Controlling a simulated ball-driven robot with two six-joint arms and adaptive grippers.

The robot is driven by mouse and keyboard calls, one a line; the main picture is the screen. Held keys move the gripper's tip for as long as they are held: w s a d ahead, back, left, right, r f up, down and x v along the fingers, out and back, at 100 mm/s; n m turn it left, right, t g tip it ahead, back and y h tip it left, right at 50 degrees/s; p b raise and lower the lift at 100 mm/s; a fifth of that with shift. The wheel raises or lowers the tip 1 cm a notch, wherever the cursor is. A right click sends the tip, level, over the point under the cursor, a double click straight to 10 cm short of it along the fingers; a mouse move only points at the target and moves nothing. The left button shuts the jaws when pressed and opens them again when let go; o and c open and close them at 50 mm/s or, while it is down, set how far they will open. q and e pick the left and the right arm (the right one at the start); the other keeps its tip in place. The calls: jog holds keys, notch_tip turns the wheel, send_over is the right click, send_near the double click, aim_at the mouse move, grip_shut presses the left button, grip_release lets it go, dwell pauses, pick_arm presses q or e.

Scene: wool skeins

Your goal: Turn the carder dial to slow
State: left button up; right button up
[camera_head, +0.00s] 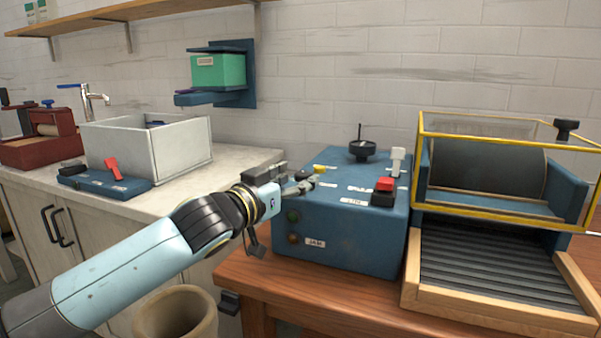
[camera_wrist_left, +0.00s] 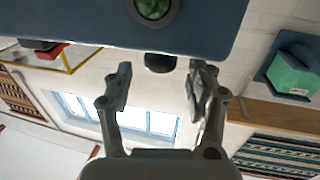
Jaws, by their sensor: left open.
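The carder's blue control box (camera_head: 340,235) stands on the wooden table. Its top carries a black dial with an upright stem (camera_head: 362,150), a small yellow knob (camera_head: 320,168) and a small black knob (camera_head: 303,174). White labels there are too small to read, so I cannot tell which marks slow. My left gripper (camera_head: 300,187) is at the box's near left top edge, beside the small black knob. In the left wrist view, my gripper's open fingers (camera_wrist_left: 160,82) point at a black knob (camera_wrist_left: 160,62), which shows between them. I see nothing held. My right gripper is out of view.
A red button (camera_head: 384,184) and a white lever (camera_head: 397,161) stand on the box's right side. The yellow-framed guard (camera_head: 500,208) and ribbed feed bed are to the right. A white bin (camera_head: 150,150) sits on the left counter. A pale barrel (camera_head: 160,315) stands below my arm.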

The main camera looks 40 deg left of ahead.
pick_arm(q)
jog(key=shift+w, duration=1.2)
jog(key=shift+f+y, duration=0.1)
jog(key=shift+y, duration=0.2)
jog(key=c, duration=1.1)
